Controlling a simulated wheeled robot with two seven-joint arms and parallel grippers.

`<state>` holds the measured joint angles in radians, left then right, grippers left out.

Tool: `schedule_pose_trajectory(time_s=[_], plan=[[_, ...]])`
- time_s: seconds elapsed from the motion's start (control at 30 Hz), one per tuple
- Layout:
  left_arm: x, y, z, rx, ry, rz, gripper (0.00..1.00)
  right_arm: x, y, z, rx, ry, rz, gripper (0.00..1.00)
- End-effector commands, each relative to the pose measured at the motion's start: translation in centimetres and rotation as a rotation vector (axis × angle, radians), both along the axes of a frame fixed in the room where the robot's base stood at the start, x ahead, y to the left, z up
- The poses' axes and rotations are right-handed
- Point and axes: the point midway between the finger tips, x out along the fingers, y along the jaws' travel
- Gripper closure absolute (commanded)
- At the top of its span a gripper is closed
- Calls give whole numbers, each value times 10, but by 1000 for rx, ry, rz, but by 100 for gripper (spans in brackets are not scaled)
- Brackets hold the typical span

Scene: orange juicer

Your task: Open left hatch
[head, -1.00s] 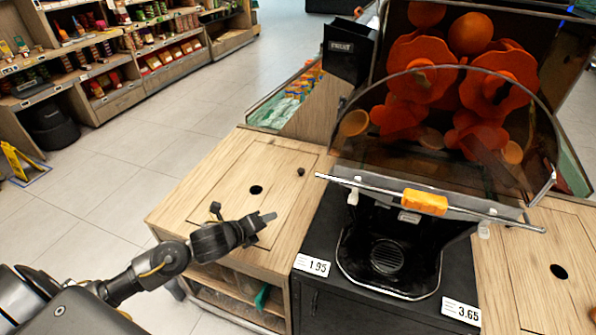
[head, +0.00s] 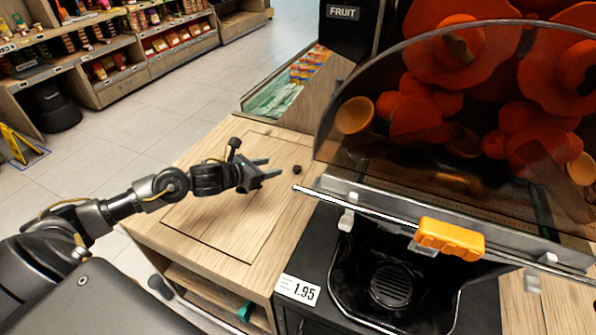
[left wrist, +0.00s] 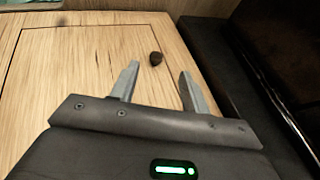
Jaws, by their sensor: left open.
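The left hatch (head: 215,225) is a pale wood panel with a dark outline, lying flat in the counter top left of the juicer. It looks closed. A small dark knob (head: 297,169) stands near its right edge; it also shows in the left wrist view (left wrist: 156,58). My left gripper (head: 274,167) is open and empty above the hatch, its fingers pointing toward the knob. In the left wrist view the knob appears between and just beyond the two fingertips (left wrist: 159,72). Whether they touch it I cannot tell. The hatch's round hole is hidden behind my gripper. My right gripper is out of view.
The juicer's clear curved cover (head: 400,110) with an orange handle (head: 449,238) rises just right of the hatch. A metal bar (head: 340,206) reaches toward the knob side. A black FRUIT box (head: 350,30) stands behind. A price tag (head: 298,290) sits at the front.

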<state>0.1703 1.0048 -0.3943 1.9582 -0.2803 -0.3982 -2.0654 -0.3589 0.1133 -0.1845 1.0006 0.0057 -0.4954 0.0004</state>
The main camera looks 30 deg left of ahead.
Motion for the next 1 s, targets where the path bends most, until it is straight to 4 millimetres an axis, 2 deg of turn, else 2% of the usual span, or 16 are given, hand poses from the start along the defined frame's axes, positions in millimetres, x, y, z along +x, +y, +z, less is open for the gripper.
schedule_pose_trajectory(time_s=[0.03,0.2,0.53,0.67,1.0], plan=[[0,0,-12,-1,0,1,54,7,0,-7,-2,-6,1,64],[-1,1,-27,-1,0,3,54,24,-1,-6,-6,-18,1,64],[4,-1,-32,-3,0,3,54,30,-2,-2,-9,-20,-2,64],[19,-7,-37,-7,-2,4,54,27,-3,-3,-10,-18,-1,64],[72,-26,-61,-5,0,2,54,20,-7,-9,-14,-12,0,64]])
